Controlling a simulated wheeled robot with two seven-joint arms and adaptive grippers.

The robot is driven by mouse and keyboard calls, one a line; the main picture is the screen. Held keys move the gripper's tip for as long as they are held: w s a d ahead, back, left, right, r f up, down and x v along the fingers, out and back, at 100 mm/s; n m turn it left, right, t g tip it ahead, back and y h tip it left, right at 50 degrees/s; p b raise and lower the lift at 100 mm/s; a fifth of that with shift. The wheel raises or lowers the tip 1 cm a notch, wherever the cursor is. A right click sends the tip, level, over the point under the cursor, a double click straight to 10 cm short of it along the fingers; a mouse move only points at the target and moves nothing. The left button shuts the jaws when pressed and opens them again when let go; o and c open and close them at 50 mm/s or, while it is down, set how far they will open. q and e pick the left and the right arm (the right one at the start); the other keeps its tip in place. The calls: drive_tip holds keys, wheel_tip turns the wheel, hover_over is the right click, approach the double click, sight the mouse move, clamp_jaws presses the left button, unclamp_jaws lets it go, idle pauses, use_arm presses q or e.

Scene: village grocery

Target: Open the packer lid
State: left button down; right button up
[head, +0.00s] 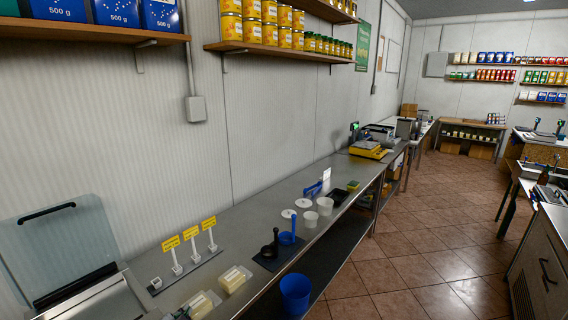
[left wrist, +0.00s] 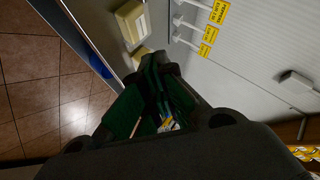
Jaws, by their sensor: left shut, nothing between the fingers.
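The packer (head: 118,298) is at the lower left of the head view, partly cut off by the frame. Its clear lid (head: 70,240) stands raised and tilted back against the wall side, with a black handle (head: 46,212) along its upper edge. My left gripper (left wrist: 160,108) shows in the left wrist view, with dark fingers and green pads. It is shut and empty, above the counter edge and apart from the lid, which is not in that view. My right gripper is not in view.
Two pale wrapped blocks (head: 236,278) lie on the counter beside yellow price signs (head: 190,234). A blue bin (head: 295,294) is below the counter. The tiled floor at right is clear.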

use_arm(q)
drive_tip(key=s+d+f+n+g+h, duration=0.1)
drive_tip(key=s+d+f+n+g, duration=0.2)
drive_tip(key=s+f, duration=0.4)
drive_tip(key=s+d+f+n+g+h, duration=0.1)
drive_tip(key=s+f+n+g, duration=0.3)
drive_tip(key=s, duration=0.5)
wheel_tip(320, 180, down, 35)
drive_tip(key=s+g+b, duration=0.2)
drive_tip(key=s, duration=0.1)
drive_tip(key=s+a+f, duration=0.2)
drive_tip(key=s+f, duration=0.8)
drive_tip(key=s, duration=0.1)
drive_tip(key=s+a+f+m+g+b, duration=0.1)
drive_tip(key=s+f, duration=1)
drive_tip(key=shift+a+f, duration=0.3)
drive_tip(key=shift+a, duration=0.1)
drive_tip(key=shift+s, duration=0.15)
